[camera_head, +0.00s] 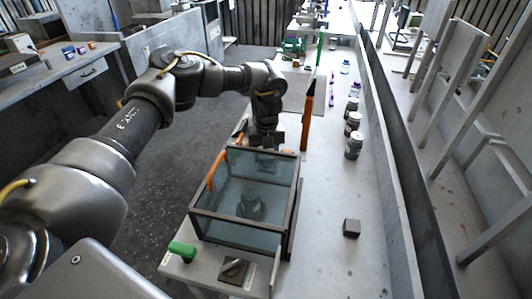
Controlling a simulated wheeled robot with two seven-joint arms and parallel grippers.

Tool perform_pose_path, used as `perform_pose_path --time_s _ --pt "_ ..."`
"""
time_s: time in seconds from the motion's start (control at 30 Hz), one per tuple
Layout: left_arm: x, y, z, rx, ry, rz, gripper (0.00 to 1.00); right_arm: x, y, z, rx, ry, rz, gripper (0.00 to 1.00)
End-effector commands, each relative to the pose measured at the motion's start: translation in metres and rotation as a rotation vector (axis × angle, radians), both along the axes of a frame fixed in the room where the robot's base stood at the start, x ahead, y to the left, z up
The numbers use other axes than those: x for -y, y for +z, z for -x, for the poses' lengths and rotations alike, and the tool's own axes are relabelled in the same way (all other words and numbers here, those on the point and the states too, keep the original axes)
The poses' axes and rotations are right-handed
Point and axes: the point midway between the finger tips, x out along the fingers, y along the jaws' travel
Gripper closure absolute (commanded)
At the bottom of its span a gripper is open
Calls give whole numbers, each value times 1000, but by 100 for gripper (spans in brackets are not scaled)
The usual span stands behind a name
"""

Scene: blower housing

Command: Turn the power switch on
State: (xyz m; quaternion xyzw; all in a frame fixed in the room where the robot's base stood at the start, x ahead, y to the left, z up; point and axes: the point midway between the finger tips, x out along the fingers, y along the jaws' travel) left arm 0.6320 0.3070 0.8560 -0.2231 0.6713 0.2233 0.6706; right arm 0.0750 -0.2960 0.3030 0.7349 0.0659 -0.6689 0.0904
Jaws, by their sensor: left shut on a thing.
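A glass-walled box (294,195) with a dark frame, the blower housing as far as I can tell, stands on the near end of the bench. A dark round part (251,203) shows inside it. A small plate with a dark raised piece (234,270), which may be the power switch, sits in front of it; its position is too small to read. A green handle (182,251) lies to its left. My left gripper (266,140) points down at the box's far edge, away from the plate. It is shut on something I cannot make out. My right gripper is out of view.
An orange handle (217,170) is on the box's left side. An orange upright post (307,122) stands behind the box. Several dark jars (354,146) line the bench's right side. A small dark cube (351,228) lies right of the box, with clear bench around it.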

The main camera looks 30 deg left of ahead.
Motion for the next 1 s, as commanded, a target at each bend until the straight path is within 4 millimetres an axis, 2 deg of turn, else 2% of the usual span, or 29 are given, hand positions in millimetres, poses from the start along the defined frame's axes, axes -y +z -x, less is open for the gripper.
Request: perform_pose_path --time_s 0.27,0.7,1.0 --pt "0 2 -1 -1 -241 -1 76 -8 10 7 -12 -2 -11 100" --pt "2 1 -1 0 -641 -1 76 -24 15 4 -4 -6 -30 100" --pt "3 1 -1 0 -829 -1 76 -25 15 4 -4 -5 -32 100"
